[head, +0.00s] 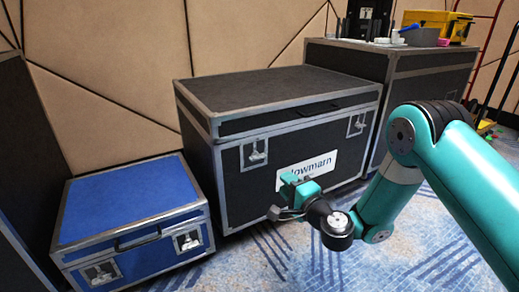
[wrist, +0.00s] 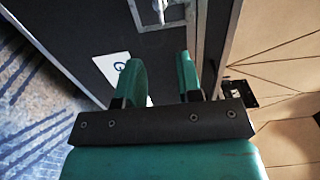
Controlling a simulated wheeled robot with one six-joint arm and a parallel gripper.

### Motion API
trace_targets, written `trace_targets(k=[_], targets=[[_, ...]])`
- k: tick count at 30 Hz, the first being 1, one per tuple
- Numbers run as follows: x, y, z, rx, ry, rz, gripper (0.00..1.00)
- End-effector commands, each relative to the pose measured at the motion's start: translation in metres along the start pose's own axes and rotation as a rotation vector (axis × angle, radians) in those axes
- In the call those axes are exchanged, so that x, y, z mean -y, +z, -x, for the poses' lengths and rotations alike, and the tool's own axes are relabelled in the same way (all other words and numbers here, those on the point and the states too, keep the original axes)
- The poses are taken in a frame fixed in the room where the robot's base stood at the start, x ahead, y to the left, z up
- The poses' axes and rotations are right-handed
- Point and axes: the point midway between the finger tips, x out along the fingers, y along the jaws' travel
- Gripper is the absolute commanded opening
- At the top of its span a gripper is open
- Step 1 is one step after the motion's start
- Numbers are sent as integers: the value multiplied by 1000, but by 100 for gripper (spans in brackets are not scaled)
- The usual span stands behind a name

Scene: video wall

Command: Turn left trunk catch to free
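A black trunk (head: 290,95) with metal edges stands in the middle of the head view. Its left catch (head: 254,153) is a metal plate with a latch on the front face, left of the white label. The same catch shows cut off at the top edge of the wrist view (wrist: 162,14). Its exact turn is too small to tell. A right catch (head: 357,124) sits at the far side of that face. My gripper (head: 281,196) is in front of the trunk, below and right of the left catch. Its two teal fingers (wrist: 161,75) are apart with nothing between them.
A lower blue trunk (head: 130,200) with two catches stands at the left. Another dark case (head: 430,85) behind at the right carries a yellow box (head: 437,25) and a grey bin. The white label (head: 307,171) is behind my gripper. Patterned carpet (head: 300,265) lies open in front.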

Motion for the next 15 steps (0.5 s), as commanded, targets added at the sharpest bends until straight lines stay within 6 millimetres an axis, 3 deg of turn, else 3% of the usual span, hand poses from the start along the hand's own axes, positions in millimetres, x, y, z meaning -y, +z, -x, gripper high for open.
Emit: trace_targets(k=[1,15], targets=[[8,1,-3,1,1,0,33],[1,3,-53,7,-3,5,33]])
